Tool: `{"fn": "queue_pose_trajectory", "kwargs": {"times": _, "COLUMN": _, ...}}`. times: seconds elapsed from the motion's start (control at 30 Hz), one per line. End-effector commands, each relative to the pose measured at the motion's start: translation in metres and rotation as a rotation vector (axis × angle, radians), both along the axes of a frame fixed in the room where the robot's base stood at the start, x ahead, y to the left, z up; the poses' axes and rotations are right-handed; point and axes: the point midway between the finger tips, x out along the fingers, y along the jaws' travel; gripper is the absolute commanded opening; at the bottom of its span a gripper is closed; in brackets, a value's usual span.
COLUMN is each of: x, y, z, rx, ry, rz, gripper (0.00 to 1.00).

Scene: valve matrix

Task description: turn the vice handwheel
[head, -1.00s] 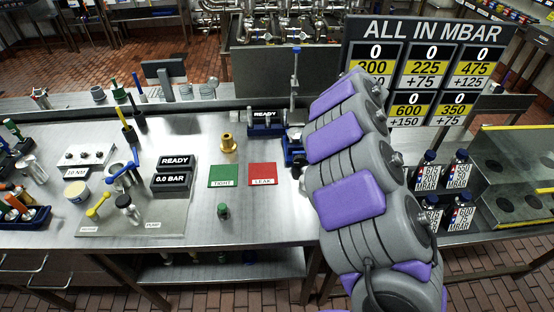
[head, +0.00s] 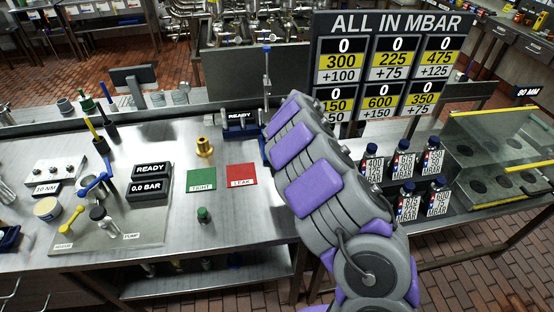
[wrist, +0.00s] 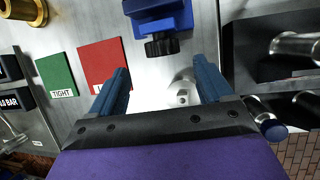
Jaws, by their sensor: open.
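The blue vice (wrist: 158,15) is at the top of the wrist view, with its black knurled handwheel (wrist: 162,45) facing my gripper. My gripper (wrist: 161,70) is open, its two blue fingers on either side of and short of the handwheel; nothing is between them at the tips. In the head view only a blue edge of the vice (head: 264,148) shows; my arm hides the handwheel and my gripper there.
A green TIGHT mat (head: 201,181) and a red LEAK mat (head: 241,175) lie left of my arm. A brass fitting (head: 204,147) stands behind them. Several labelled bottles (head: 407,170) stand at right.

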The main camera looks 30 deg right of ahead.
Motion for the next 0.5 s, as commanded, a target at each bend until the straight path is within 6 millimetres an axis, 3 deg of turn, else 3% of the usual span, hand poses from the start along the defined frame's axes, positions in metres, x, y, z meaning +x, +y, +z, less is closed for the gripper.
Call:
{"fn": "queue_pose_trajectory", "kwargs": {"times": 0.3, "x": 0.018, "y": 0.001, "z": -0.042, "rx": 0.003, "ry": -0.001, "rz": 0.000, "gripper": 0.80}}
{"fn": "queue_pose_trajectory", "kwargs": {"times": 0.5, "x": 0.024, "y": 0.003, "z": -0.055, "rx": 0.002, "ry": 0.000, "rz": 0.000, "gripper": 0.80}}
